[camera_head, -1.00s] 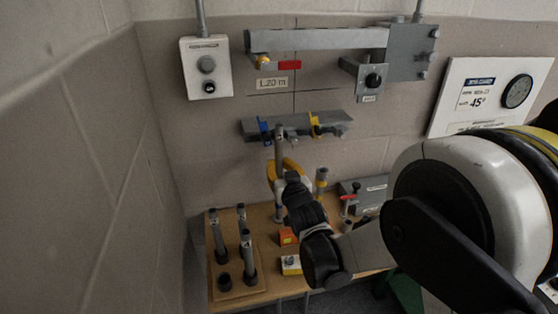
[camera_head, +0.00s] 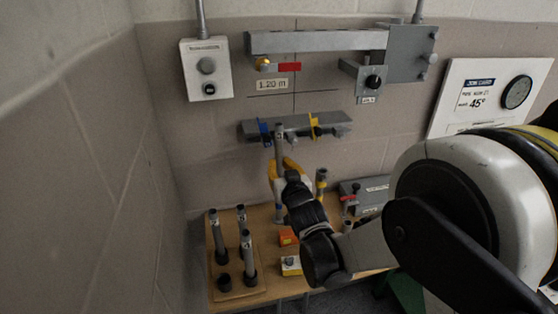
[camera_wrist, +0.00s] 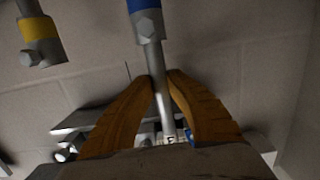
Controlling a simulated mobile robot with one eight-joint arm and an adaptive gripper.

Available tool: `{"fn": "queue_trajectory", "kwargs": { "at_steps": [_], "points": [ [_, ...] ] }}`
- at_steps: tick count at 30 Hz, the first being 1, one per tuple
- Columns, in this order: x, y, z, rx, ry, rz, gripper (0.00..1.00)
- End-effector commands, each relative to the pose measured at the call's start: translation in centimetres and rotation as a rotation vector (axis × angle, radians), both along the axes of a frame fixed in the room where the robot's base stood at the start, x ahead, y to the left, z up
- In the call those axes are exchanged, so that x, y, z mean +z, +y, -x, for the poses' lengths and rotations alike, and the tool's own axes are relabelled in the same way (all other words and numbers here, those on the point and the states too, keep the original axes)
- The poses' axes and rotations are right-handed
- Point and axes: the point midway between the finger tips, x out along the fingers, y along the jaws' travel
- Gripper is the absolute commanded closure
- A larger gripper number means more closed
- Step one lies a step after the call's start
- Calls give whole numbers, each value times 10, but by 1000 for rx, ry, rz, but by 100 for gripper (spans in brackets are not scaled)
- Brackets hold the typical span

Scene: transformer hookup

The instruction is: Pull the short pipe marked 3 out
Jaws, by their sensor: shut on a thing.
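My gripper (camera_head: 283,164) has yellow fingers shut on an upright grey pipe (camera_head: 279,140). In the wrist view the pipe (camera_wrist: 160,100) runs between the fingers (camera_wrist: 160,78). A small tag shows near its end, too blurred to read surely. In the head view the pipe's top is in front of the shelf bracket's blue clamp (camera_head: 264,130). Whether they touch is unclear.
A wooden block (camera_head: 238,294) holds three upright pipes (camera_head: 247,258) and one empty socket (camera_head: 222,281). A yellow-banded post (camera_head: 320,183) stands right of my gripper. The grey bracket (camera_head: 337,126) is above. Orange (camera_head: 287,236) and yellow (camera_head: 291,265) boxes lie near my arm.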

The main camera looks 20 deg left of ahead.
Motion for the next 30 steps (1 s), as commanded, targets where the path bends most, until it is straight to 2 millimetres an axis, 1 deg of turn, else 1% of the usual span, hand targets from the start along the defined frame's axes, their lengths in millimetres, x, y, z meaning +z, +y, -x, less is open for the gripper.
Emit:
{"fn": "queue_trajectory", "kwargs": {
  "at_steps": [3, 30],
  "points": [
    [5, 0, 0, 1, -2, -1, 100],
    [30, 0, 0, 0, -1, -1, 100]
  ]
}}
